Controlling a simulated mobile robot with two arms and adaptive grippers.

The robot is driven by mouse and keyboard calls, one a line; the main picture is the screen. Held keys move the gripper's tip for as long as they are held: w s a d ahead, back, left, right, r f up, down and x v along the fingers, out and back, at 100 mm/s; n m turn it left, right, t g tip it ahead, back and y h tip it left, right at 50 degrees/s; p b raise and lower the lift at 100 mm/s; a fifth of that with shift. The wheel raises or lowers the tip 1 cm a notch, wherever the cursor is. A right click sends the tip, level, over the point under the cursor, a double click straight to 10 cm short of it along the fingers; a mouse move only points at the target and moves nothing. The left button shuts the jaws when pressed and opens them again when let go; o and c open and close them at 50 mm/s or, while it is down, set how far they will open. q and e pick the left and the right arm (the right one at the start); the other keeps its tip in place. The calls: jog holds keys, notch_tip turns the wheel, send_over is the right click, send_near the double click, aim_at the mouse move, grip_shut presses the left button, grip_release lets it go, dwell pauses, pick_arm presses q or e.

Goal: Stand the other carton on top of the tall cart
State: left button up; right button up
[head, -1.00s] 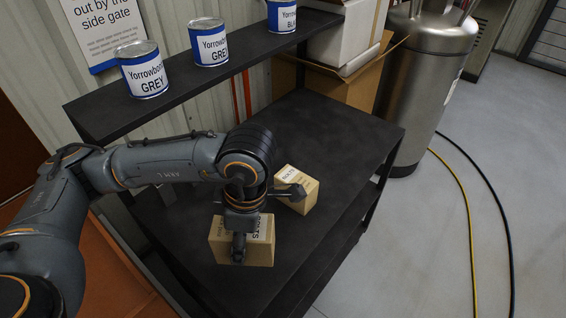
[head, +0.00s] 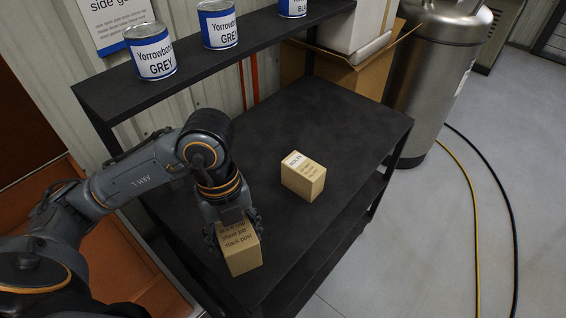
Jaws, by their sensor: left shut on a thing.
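My left gripper (head: 233,228) is shut on a tan carton (head: 243,258) near the front left edge of a black cart (head: 325,115). Its fingers lie on two sides of the carton and hide its upper part. Dark print shows on the carton's facing side. I cannot tell whether its bottom touches the cart top. A second tan carton (head: 305,178) with a white label sits on the cart top, to the right of the gripper and apart from it. My right gripper is not in view.
A raised black shelf (head: 200,72) along the back holds paint cans (head: 152,52). An open cardboard box (head: 350,75) and a steel tank (head: 430,80) stand behind the cart. Yellow and black hoses run over the floor at right. The cart top's back right is clear.

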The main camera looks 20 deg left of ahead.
pick_arm(q)
jog(key=w+f, duration=0.3)
jog(key=w, duration=0.1)
jog(key=w+f+p, duration=0.1)
jog(key=w+f, duration=0.2)
jog(key=w, duration=0.1)
jog(key=w+a+f, duration=0.1)
jog(key=w+f, duration=0.2)
jog(key=w, duration=0.2)
jog(key=shift+w+f+p, duration=0.1)
jog(key=shift+f+p, duration=0.05)
jog(key=shift+p, duration=0.25)
jog(key=f, duration=0.1)
jog(key=f+p, duration=0.1)
jog(key=f, duration=0.1)
jog(key=shift+w+a, duration=0.1)
jog(key=shift+w, duration=0.1)
jog(key=shift+f, duration=0.3)
jog(key=shift+f, duration=0.15)
jog(key=o, duration=1.6)
